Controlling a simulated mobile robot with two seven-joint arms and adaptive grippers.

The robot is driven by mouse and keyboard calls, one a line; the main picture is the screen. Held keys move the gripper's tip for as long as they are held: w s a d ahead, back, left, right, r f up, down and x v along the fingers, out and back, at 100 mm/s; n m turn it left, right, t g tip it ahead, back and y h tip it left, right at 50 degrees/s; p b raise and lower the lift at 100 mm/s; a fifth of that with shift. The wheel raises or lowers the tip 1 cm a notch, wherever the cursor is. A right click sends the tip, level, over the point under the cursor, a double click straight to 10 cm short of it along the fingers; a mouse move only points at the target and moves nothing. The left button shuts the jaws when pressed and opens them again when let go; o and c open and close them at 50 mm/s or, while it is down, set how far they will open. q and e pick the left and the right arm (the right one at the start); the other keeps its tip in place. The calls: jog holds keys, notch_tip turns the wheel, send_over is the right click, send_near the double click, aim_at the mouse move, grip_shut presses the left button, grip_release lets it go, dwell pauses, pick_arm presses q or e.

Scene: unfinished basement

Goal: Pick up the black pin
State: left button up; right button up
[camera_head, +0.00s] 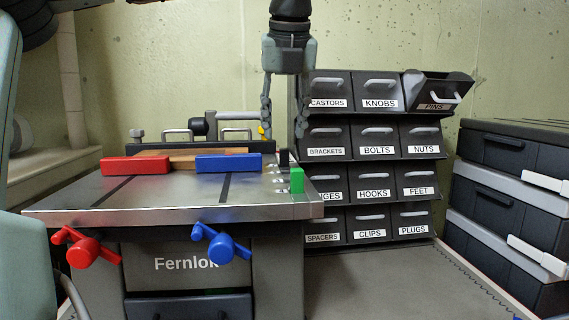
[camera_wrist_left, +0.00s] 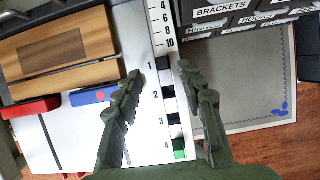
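A small black upright piece (camera_head: 284,158), which looks like the black pin, stands at the right end of the metal bench top (camera_head: 150,200), just behind a green block (camera_head: 297,180). My left gripper (camera_head: 283,133) hangs fingers-down above that end, open, with nothing visible between its fingers. In the left wrist view the open gripper (camera_wrist_left: 161,72) straddles a numbered strip with several black patches; I cannot tell which is the pin. The green block (camera_wrist_left: 180,154) shows at the strip's near end. My right gripper is not in view.
Labelled drawers (camera_head: 378,138) stand close at right; the PINS drawer (camera_head: 438,92) is pulled out. Dark stacked cases (camera_head: 510,200) stand further right.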

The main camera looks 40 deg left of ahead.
aim_at(284, 150)
pick_arm(q)
jog(key=x, duration=0.5)
grip_shut()
dwell(0.3)
